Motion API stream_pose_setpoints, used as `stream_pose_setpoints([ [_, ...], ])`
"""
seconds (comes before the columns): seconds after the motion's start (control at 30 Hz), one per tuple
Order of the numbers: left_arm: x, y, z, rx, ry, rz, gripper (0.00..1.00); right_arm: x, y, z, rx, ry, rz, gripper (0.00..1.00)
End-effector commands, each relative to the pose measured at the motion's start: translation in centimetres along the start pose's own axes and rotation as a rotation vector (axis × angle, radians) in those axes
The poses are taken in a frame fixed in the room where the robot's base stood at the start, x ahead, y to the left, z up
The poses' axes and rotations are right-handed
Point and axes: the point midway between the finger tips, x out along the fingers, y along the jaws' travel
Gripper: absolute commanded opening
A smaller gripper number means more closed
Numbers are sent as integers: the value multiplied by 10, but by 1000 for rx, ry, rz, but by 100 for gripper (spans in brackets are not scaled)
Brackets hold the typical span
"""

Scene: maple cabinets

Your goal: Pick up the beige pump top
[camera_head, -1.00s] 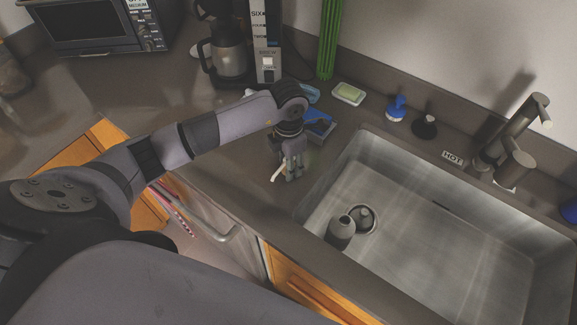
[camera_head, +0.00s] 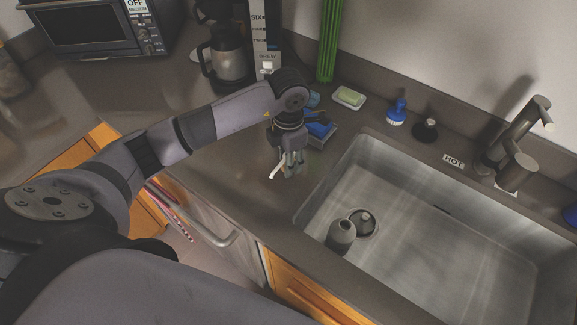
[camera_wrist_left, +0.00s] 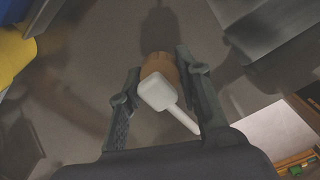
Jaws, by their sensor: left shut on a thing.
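The pump top shows in the left wrist view as a pale, off-white head with a spout (camera_wrist_left: 157,91) on a brown part (camera_wrist_left: 160,65). It lies between the two fingers of my left gripper (camera_wrist_left: 158,78), which is shut on it. The spout points toward the lower right there. In the head view my left gripper (camera_head: 292,165) points down at the counter left of the sink, and the pale spout (camera_head: 277,171) sticks out at its left side. The fingers hide most of the pump top there. I cannot tell whether its lower end touches the counter. My right gripper is not in view.
The sink (camera_head: 440,260) is to the right, with a grey bottle (camera_head: 341,235) in it. A blue box (camera_head: 321,131) sits just behind my gripper. A soap dish (camera_head: 348,98), a blue brush (camera_head: 397,112) and a coffee maker (camera_head: 228,62) stand farther back. The counter at left is clear.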

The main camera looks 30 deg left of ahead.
Motion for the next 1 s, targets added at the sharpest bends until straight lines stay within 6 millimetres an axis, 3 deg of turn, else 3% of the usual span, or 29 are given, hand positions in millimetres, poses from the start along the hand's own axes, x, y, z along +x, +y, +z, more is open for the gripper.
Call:
stream_pose_setpoints([
  [0.27, -79, 2, 2, 1, -10, 5, 7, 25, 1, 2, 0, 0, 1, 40],
  [0.4, -122, 2, 1, -1, -6, 7, 7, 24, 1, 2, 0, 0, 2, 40],
  [0.5, -140, 2, 1, -1, -4, 5, 7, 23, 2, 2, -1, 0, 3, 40],
  [0.73, -164, 1, 1, -2, -2, 1, 7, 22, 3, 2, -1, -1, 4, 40],
  [1.0, -168, 0, 0, -2, -1, -1, 7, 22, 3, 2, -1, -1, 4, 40],
])
